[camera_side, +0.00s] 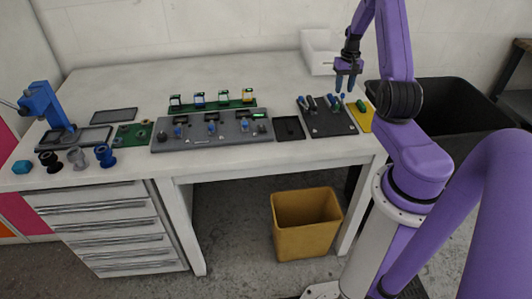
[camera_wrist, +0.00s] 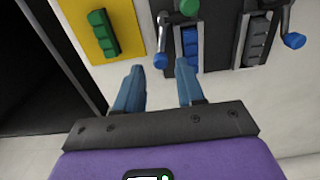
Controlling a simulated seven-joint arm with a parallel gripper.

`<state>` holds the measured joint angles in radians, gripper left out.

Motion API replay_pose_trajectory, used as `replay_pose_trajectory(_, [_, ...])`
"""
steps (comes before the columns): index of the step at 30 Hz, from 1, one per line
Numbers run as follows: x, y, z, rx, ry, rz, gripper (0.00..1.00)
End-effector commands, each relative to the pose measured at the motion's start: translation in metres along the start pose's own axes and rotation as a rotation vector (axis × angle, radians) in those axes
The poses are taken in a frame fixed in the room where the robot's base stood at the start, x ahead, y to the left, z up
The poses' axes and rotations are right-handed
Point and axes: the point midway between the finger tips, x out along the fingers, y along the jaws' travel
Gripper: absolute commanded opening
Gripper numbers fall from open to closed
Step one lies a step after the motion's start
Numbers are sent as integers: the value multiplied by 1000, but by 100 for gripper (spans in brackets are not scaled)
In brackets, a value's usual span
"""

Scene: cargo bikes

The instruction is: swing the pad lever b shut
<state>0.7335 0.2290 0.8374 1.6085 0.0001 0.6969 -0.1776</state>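A dark board (camera_side: 334,126) with several small levers lies at the right end of the bench. In the wrist view a lever with a blue tip (camera_wrist: 160,60) stands beside a blue ribbed pad (camera_wrist: 190,42), and a green knob (camera_wrist: 189,7) is above it. Another blue-tipped lever (camera_wrist: 293,40) stands beside a grey ribbed pad (camera_wrist: 256,40) to the right. No label shows which lever is b. My gripper (camera_side: 345,88) is above the board, and its two blue fingers (camera_wrist: 158,72) are apart with nothing between them. The right finger appears just below the blue pad.
A yellow plate (camera_wrist: 126,20) with a green ribbed block (camera_wrist: 105,33) lies beside the board. A small dark tray (camera_side: 289,128) and a grey panel (camera_side: 211,132) are to the left. A black bin (camera_side: 445,105) stands beyond the bench's right edge.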

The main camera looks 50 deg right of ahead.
Motion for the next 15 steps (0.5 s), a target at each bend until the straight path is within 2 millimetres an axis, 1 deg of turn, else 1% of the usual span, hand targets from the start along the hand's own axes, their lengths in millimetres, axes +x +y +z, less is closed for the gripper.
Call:
replay_pose_trajectory(3, [-10, 0, 0, 0, 2, 0, 38])
replay_pose_trajectory(11, [-17, 0, 0, 0, 1, 0, 38])
replay_pose_trajectory(15, [-25, 0, 0, 0, 3, 1, 38])
